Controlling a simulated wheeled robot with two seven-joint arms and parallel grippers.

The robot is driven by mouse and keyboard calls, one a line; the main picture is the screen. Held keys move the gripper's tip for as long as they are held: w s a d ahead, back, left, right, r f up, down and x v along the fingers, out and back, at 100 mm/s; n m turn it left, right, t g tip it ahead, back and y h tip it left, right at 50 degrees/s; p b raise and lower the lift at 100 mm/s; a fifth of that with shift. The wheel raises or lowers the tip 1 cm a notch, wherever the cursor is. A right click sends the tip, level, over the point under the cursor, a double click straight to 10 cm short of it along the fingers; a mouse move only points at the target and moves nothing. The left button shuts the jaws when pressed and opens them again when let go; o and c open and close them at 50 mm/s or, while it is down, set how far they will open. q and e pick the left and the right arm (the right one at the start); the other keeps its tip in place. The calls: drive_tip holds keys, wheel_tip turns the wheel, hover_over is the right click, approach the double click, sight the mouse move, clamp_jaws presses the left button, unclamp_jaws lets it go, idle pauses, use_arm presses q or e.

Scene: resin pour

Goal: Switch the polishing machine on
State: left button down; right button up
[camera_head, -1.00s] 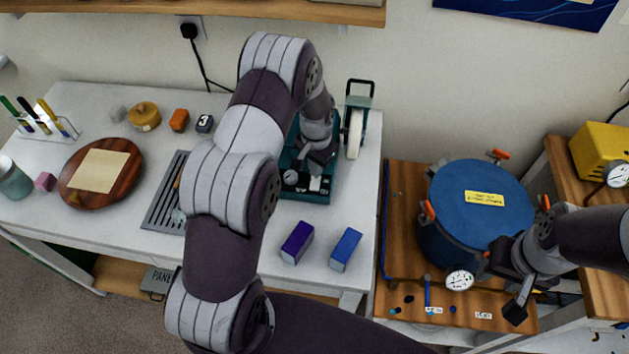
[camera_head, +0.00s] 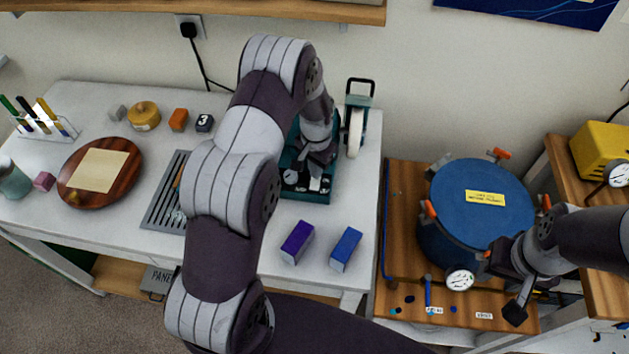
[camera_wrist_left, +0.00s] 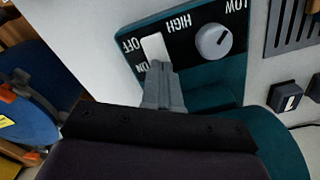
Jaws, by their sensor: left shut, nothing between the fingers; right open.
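The polishing machine (camera_head: 318,196) is a teal unit on the white table, with a pale wheel (camera_head: 355,132) at its back right. In the left wrist view its black panel shows a white switch (camera_wrist_left: 154,46) between the words OFF and ON, and a grey knob (camera_wrist_left: 213,41) between HIGH and LOW. My left gripper (camera_head: 303,180) is over the panel. Its shut, empty fingertips (camera_wrist_left: 160,73) are at the ON end of the switch; I cannot tell whether they touch it or which way it is set. My right gripper (camera_head: 524,298) is open beside the blue pot (camera_head: 480,210).
A slotted grey plate (camera_head: 163,200) lies left of the machine. A purple block (camera_head: 297,243) and a blue block (camera_head: 345,250) lie in front. A round wooden board (camera_head: 75,172) and a tube rack (camera_head: 45,125) are further left. A yellow box (camera_head: 598,150) stands far right.

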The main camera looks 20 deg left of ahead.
use_arm(q)
drive_tip(key=shift+f+b, duration=0.4)
drive_tip(key=shift+f, duration=0.2)
wheel_tip(320, 180, up, 7)
drive_tip(key=p, duration=0.5)
drive_tip(key=shift+r, duration=0.1)
idle(0.6)
drive_tip(key=s+d+r+n+b, duration=0.1)
drive_tip(key=s+d+r+b, duration=0.1)
drive_tip(key=s, duration=0.7)
drive_tip(key=s+d+r+n+t+b, duration=0.1)
drive_tip(key=s+d+r+b, duration=0.2)
drive_tip(key=s, duration=0.6)
wheel_tip(320, 180, up, 2)
drive_tip(key=shift+s+r+n+b, duration=0.25)
drive_tip(key=shift+s+n+b, duration=0.15)
drive_tip(key=shift+b, duration=0.45)
